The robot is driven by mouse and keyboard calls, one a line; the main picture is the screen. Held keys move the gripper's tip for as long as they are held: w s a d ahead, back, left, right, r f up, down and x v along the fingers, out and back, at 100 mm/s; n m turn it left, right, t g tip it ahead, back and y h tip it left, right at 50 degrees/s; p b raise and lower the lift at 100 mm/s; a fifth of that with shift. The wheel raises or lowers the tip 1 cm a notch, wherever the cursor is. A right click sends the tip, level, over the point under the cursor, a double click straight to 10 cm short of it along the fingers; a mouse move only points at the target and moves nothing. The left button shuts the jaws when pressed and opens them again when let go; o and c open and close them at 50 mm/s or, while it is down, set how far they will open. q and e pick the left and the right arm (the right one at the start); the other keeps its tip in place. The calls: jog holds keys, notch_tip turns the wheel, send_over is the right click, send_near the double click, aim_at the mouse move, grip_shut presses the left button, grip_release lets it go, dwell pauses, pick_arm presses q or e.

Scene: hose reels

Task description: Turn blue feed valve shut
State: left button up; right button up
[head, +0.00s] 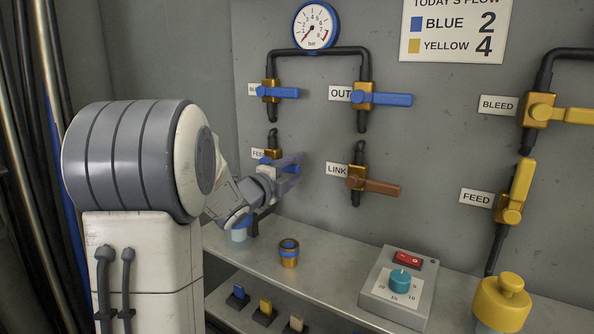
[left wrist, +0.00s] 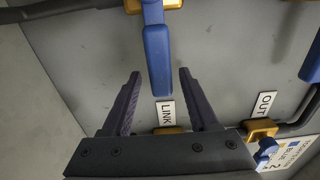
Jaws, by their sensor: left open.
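The blue feed valve has a brass body (head: 272,154) on the left of the panel, mostly hidden by my left gripper in the head view. Its blue handle (left wrist: 158,58) shows clearly in the left wrist view, lying crosswise to its dark pipe. My left gripper (left wrist: 160,74) is open, with one finger on each side of the handle's free end. A gap shows on both sides. My right gripper is not in view.
The blue bleed valve (head: 278,92) is above, the blue out valve (head: 380,98) at upper right, and the brown link valve (head: 372,182) close on the right. Yellow valves (head: 515,190) stand farther right. A shelf (head: 335,262) below holds a brass fitting (head: 289,254) and a control box (head: 400,290).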

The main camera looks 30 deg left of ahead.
pick_arm(q)
jog(key=s, duration=1)
jog(key=shift+s+a+p, duration=0.15)
jog(key=shift+a+p, duration=0.25)
jog(key=shift+p, duration=0.05)
